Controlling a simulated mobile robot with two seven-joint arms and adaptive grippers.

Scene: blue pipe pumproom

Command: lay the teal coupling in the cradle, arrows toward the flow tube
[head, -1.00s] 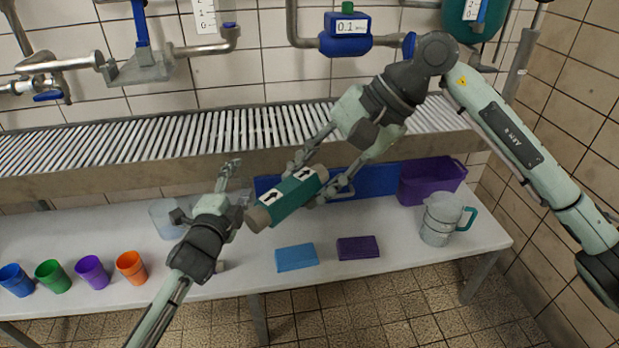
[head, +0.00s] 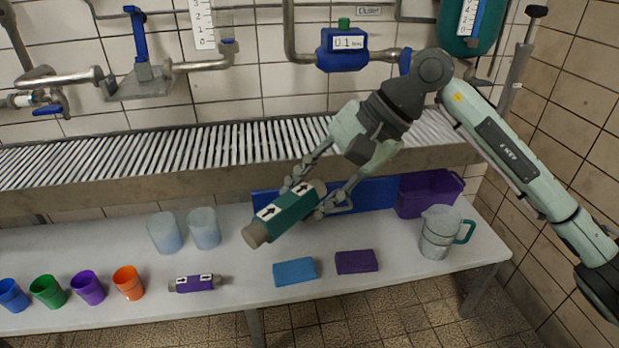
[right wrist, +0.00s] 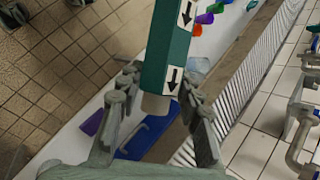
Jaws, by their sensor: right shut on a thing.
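The teal coupling (head: 288,216) has grey end pieces and white labels with black arrows. My right gripper (head: 306,200) is shut on it near its upper right end and holds it tilted above the table. In the head view its arrows point up and right. In the right wrist view the coupling (right wrist: 168,50) extends away from the fingers (right wrist: 158,95), arrows pointing back toward my gripper. A grey metal bracket (head: 140,88) under a blue lever may be the cradle; I cannot tell. A clear tube (head: 226,22) beside a white scale may be the flow tube. My left gripper is out of view.
A purple coupling with arrows (head: 195,283) lies on the white table (head: 235,310). Blue (head: 295,271) and purple (head: 356,262) blocks, several cups, a jug (head: 440,232) and a purple bin (head: 412,195) stand around. A roller conveyor (head: 230,140) runs behind.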

